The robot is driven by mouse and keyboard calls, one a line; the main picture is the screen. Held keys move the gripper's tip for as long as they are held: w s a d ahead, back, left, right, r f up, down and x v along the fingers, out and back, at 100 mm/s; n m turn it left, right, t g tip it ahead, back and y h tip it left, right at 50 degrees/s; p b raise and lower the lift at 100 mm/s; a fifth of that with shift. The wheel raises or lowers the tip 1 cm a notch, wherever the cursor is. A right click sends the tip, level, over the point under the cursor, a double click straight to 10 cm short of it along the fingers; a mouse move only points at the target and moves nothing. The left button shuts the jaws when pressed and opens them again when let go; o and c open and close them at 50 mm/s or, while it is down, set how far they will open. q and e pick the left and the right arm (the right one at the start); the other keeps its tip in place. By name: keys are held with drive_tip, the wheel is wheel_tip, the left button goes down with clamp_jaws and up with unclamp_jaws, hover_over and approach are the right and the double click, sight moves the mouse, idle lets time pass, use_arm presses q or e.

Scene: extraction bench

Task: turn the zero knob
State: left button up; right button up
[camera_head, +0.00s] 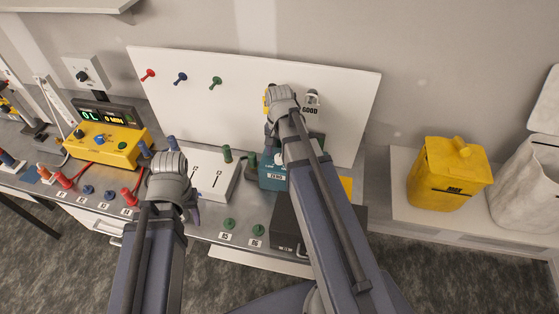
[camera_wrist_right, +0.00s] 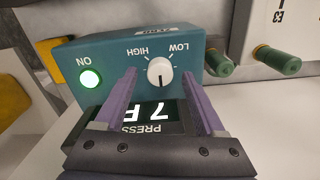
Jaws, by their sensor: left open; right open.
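The zero knob (camera_wrist_right: 160,72) is a white round knob with a dark pointer line, on a teal box (camera_wrist_right: 115,55) marked HIGH and LOW. In the head view the teal box (camera_head: 270,181) carries a ZERO label and is partly covered by my right arm. My right gripper (camera_wrist_right: 158,84) is open, with its purple fingers reaching to either side of the knob. I cannot tell whether they touch it. My left gripper (camera_head: 195,210) is mostly hidden behind its own wrist, above the bench front, away from the teal box.
Green posts (camera_wrist_right: 276,60) stand close by. A white panel (camera_head: 215,172), a yellow meter (camera_head: 105,145) and a black box (camera_head: 290,228) surround it.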

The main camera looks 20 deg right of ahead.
drive_tip(key=shift+f, duration=0.6)
clamp_jaws()
